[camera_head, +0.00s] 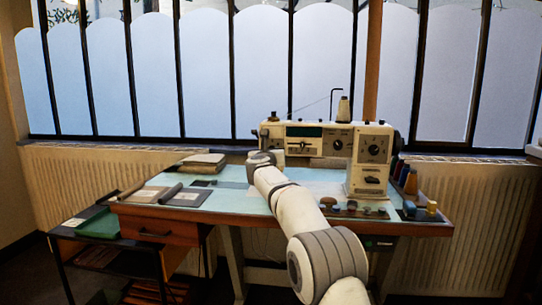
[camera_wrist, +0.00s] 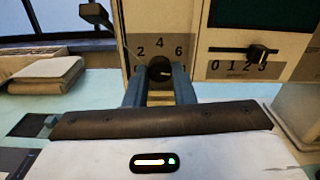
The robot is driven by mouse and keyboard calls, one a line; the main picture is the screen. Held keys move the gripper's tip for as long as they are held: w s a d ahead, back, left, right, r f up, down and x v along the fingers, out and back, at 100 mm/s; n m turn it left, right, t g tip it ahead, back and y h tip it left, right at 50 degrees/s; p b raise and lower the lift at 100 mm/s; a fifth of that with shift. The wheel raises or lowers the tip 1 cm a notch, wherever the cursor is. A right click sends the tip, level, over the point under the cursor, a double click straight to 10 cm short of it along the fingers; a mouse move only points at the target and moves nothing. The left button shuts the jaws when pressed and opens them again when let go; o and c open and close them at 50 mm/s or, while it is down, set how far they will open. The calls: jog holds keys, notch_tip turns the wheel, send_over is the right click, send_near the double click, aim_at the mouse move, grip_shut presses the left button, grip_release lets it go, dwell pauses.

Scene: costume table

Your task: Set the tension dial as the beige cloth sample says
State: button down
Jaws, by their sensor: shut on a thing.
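The tension dial (camera_wrist: 160,69) is a small dark round knob on the sewing machine's cream face in the wrist view. The numbers 2, 4 and 6 are printed around it, with a partly hidden mark at lower right. Its pale pointer line points right, slightly down, past the 6. My gripper (camera_wrist: 160,88) has its blue-grey fingers on both sides of the dial, shut on it. In the head view my arm hides the dial.
The sewing machine (camera_head: 368,150) stands on the table. A slider (camera_wrist: 258,54) marked 0 to 3 is right of the dial. Folded cloth (camera_head: 203,159) lies at the back left. Thread spools (camera_head: 411,182) and small knobs stand at the right.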

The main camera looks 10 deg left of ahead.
jog(key=shift+f+m, duration=0.2)
jog(key=shift+m, duration=0.1)
dwell(0.4)
jog(key=c, duration=1.2)
grip_release()
jog(key=shift+r, duration=0.1)
jog(key=s+b, duration=0.2)
jog(key=s, duration=0.5)
jog(key=shift+s+a+b, duration=0.15)
jog(key=shift+s+b, duration=0.15)
jog(key=shift+s, duration=0.1)
